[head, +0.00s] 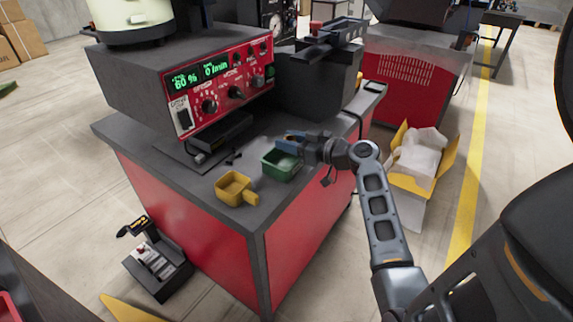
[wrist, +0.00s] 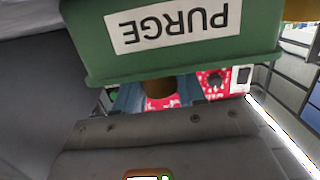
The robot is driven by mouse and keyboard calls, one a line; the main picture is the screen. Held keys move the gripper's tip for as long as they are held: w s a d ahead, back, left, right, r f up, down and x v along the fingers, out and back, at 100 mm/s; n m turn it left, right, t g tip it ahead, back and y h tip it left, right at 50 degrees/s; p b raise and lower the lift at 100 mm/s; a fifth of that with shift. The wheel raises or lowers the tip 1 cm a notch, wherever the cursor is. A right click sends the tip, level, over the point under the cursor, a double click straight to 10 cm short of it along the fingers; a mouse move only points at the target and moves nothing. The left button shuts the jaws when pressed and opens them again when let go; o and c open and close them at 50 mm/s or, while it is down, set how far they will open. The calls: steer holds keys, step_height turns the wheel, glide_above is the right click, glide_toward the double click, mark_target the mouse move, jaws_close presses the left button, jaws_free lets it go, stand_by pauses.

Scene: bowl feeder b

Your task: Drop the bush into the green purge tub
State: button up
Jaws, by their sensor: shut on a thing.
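The green purge tub (head: 275,170) stands on the grey bench top near its right edge. In the wrist view the tub (wrist: 190,64) fills the top, and its white PURGE label (wrist: 172,25) appears upside down. My gripper (head: 284,145) is at the tub's far side in the head view, with its blue fingers over the rim area. In the wrist view my gripper (wrist: 158,95) is shut on the bush (wrist: 160,97), a brownish cylinder partly hidden by the tub's rim. The bush cannot be made out in the head view.
A yellow scoop-like bin (head: 234,188) sits left of the tub. Small black parts (head: 233,158) lie behind it. The red control panel (head: 222,82) rises at the back left. A yellow carton (head: 405,180) stands on the floor right of the bench.

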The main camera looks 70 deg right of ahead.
steer(key=shift+f, duration=0.6)
steer(key=o, duration=1.2)
steer(key=shift+c, duration=0.2)
steer(key=shift+s, duration=0.1)
steer(key=b+v, duration=0.1)
steer(key=v, duration=0.6)
steer(key=shift+s+b, duration=0.3)
steer(key=shift+b, duration=0.05)
